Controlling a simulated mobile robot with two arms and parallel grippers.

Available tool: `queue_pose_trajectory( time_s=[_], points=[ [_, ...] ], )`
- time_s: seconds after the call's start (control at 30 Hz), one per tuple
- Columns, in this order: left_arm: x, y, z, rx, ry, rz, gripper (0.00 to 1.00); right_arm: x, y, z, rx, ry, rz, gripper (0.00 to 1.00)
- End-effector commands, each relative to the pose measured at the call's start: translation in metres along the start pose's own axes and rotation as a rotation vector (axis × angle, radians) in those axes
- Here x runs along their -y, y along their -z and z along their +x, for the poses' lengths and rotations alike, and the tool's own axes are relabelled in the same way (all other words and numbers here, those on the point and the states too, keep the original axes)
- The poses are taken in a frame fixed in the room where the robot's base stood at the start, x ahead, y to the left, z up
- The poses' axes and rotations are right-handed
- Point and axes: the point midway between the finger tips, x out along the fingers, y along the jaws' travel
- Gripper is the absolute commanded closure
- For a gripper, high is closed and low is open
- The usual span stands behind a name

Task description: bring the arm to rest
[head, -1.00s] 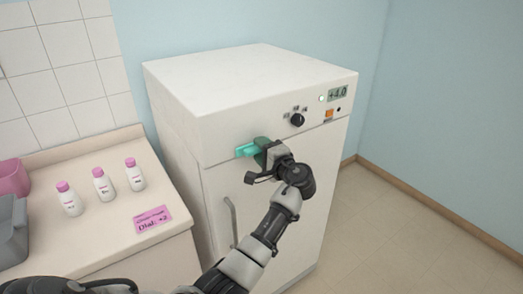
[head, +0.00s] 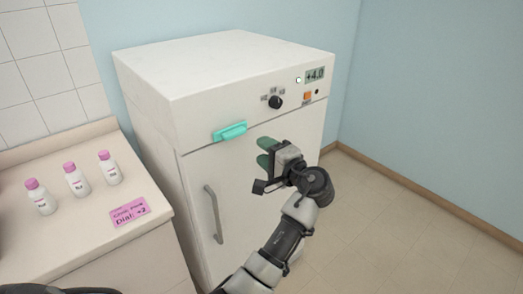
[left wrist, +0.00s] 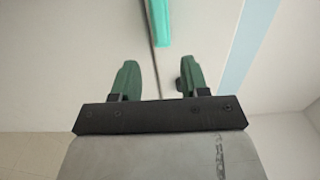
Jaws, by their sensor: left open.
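My left gripper (head: 264,152) is in front of the white fridge-like cabinet (head: 200,85), below and to the right of its teal handle (head: 230,132). Its two green fingers stand apart with nothing between them; the left wrist view shows the open fingers (left wrist: 157,80) too. The teal handle (left wrist: 161,22) lies beyond the fingertips there, apart from them. My right gripper does not show.
The cabinet front carries a black dial (head: 276,102), an orange switch (head: 307,96), a display reading +4.0 (head: 315,74) and a grey door handle (head: 213,213). At left, a counter (head: 75,245) bears white bottles (head: 76,179) and a pink label (head: 130,211). Floor at right is clear.

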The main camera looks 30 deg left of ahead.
Motion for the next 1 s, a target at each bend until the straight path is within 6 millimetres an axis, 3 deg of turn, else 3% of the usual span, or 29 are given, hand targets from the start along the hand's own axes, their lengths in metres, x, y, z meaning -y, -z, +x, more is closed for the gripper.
queue_pose_trajectory(
  time_s=[0.33, 0.47, 0.57, 0.77, 0.87, 1.0],
  points=[
    [0.0, 0.0, 0.0, -0.001, 0.0, 0.001, 0.55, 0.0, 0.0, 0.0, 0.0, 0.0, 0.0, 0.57],
    [-0.021, 0.006, 0.001, -0.038, -0.024, 0.028, 0.55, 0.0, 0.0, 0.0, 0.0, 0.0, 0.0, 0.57],
    [-0.068, 0.016, 0.001, -0.121, -0.086, 0.078, 0.55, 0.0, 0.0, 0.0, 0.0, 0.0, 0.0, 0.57],
    [-0.216, 0.019, -0.015, -0.334, -0.329, 0.176, 0.55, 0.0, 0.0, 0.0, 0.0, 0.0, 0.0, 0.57],
    [-0.29, 0.003, -0.031, -0.409, -0.475, 0.197, 0.55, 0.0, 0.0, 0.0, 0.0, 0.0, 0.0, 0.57],
    [-0.387, -0.037, -0.06, -0.468, -0.692, 0.2, 0.55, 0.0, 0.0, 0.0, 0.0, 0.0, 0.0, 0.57]
  ],
)
